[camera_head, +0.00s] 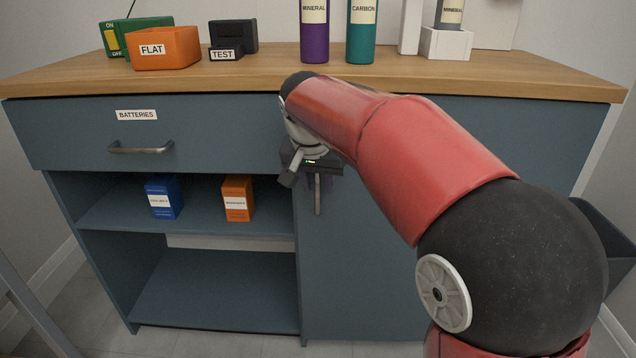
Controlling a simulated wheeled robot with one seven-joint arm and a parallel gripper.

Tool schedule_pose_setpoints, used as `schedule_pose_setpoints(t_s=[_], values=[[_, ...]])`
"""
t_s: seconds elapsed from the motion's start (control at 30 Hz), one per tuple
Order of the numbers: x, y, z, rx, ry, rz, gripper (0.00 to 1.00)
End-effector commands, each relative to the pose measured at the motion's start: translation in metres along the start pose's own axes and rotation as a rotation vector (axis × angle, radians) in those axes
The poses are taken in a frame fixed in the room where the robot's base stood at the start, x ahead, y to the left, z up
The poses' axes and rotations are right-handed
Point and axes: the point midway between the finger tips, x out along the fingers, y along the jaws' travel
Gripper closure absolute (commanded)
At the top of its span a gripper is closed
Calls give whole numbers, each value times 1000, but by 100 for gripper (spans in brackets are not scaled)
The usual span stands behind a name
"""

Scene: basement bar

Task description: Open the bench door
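The bench door (370,270) is the blue-grey panel on the right half of the bench, and it looks closed and flush with the front. A short vertical metal handle (318,196) shows near the door's upper left edge. My gripper (303,180) is at the top of this handle, with one finger visible to its left. My red arm and the gripper body hide the upper part of the handle and much of the door. I cannot tell whether the fingers are apart or closed, or whether they touch the handle.
The wooden worktop (260,72) holds an orange FLAT bin (165,48), a black TEST holder (233,38), a purple cylinder (314,35) and a teal cylinder (361,35). A BATTERIES drawer (220,130) is shut above open shelves with a blue box (164,198) and an orange box (238,198).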

Motion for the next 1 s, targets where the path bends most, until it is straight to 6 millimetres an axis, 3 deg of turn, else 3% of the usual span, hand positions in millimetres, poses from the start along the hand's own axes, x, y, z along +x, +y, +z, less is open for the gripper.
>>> schedule_pose_setpoints(t_s=[0.23, 0.5, 1.0], values=[[1, 0, 0, 0, 0, 0, 68], [1, 0, 0, 0, 0, 0, 100], [0, 10, 5, -14, 0, -7, 100]])
